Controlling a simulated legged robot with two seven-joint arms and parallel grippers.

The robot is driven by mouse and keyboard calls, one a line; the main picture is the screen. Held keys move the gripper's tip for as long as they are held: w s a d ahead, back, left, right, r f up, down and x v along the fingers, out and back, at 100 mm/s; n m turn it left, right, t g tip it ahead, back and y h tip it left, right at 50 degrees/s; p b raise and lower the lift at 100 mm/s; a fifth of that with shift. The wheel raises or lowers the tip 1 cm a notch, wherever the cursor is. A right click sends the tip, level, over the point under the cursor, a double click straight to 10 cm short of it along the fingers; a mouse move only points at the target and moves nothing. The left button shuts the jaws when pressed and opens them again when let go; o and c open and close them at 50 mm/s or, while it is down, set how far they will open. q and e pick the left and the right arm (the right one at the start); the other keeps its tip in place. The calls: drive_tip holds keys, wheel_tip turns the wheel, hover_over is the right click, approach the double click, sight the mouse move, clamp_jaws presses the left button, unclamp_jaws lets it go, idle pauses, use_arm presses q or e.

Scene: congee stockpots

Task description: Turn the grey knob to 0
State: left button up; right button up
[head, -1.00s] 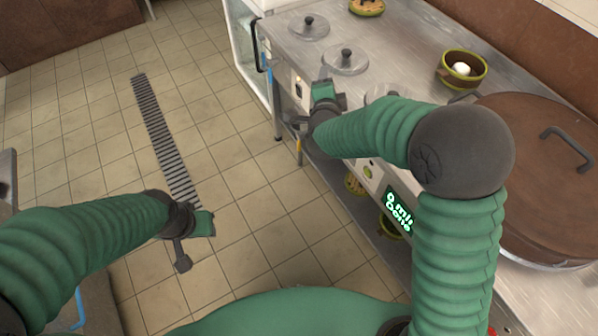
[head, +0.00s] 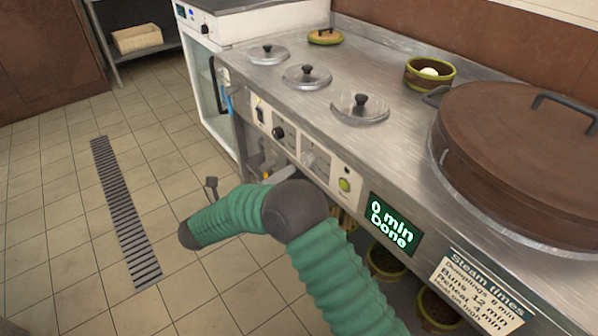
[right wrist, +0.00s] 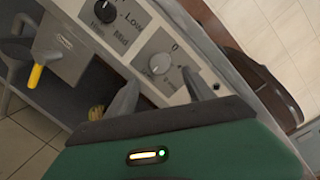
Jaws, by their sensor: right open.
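The grey knob (right wrist: 160,65) shows in the right wrist view on a pale panel plate, with a 0 printed above it. Its pointer is too blurred to read. In the head view the knob (head: 309,157) is small on the steel counter's front. My right gripper (head: 211,187) shows only in part in the head view, left of the panel; the rest is hidden by its own wrist. In the right wrist view its two dark fingers (right wrist: 156,93) are open and empty, one on either side of the knob in the picture. Contact cannot be told. My left gripper is out of view.
A black knob (head: 278,132) marked Low and Mid sits left of the grey one. A green button (head: 344,185) and a display (head: 392,223) reading "0 min Done" are to the right. A yellow handle (right wrist: 36,75) juts out below the panel. Tiled floor is clear at left.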

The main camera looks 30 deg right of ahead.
sight(305, 162)
drive_tip(key=d+b, duration=0.1)
drive_tip(key=d, duration=0.2)
drive_tip(key=w+d+b, duration=0.1)
drive_tip(key=d, duration=0.3)
drive_tip(key=shift+w+f, duration=0.1)
drive_tip(key=shift+w, duration=0.05)
drive_tip(key=shift+w+d, duration=0.1)
drive_tip(key=shift+d, duration=0.15)
